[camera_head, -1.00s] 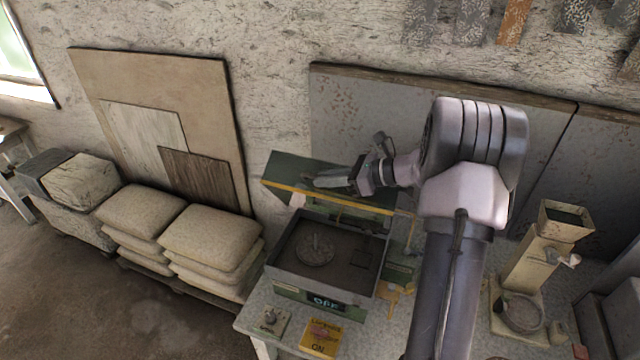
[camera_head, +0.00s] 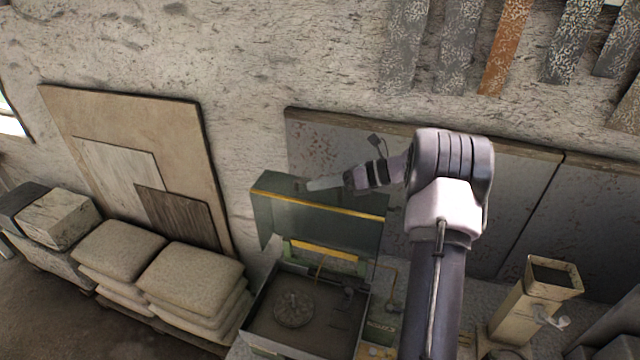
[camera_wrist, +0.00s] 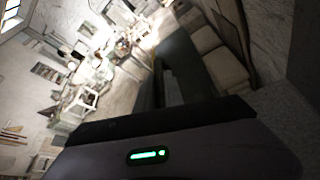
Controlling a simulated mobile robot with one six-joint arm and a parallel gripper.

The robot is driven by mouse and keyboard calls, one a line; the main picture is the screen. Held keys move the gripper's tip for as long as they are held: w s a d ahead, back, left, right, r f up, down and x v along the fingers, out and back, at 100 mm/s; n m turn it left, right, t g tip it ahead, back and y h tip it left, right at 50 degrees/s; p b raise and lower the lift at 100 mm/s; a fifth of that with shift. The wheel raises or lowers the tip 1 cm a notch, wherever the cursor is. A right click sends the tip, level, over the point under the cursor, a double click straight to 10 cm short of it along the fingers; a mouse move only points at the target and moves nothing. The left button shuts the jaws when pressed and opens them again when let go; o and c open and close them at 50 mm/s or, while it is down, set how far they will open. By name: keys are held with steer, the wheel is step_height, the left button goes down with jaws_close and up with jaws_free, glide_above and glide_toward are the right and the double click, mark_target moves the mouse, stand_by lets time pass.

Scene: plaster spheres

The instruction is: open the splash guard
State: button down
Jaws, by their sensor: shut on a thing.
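The splash guard (camera_head: 280,208) is a dark green hood with a yellow strip along its edge. It stands raised above and behind the open machine tray (camera_head: 262,300), which has a round disc (camera_head: 293,309) in it. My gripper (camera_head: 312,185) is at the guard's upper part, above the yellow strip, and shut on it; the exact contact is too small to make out. In the wrist view, the dark gripper body fills the bottom and a dark green surface (camera_wrist: 183,62), likely the guard, lies beyond it.
Stacked sacks (camera_head: 190,285) stand left of the machine. Boards (camera_head: 130,150) lean on the wall behind them. Grey panels (camera_head: 510,195) stand behind my arm. A beige hopper device (camera_head: 535,300) stands at the right on the bench.

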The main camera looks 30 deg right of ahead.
steer(key=shift+f, duration=0.15)
steer(key=c, duration=1.8)
jaws_free()
steer(key=shift+o, duration=0.4)
steer(key=shift+w+d, duration=0.1)
steer(key=b+v, duration=0.1)
steer(key=v, duration=0.7)
steer(key=b+v, duration=0.1)
steer(key=v, duration=0.8)
steer(key=shift+d+r+b, duration=0.1)
steer(key=shift+r+b, duration=0.2)
steer(key=shift+b, duration=0.1)
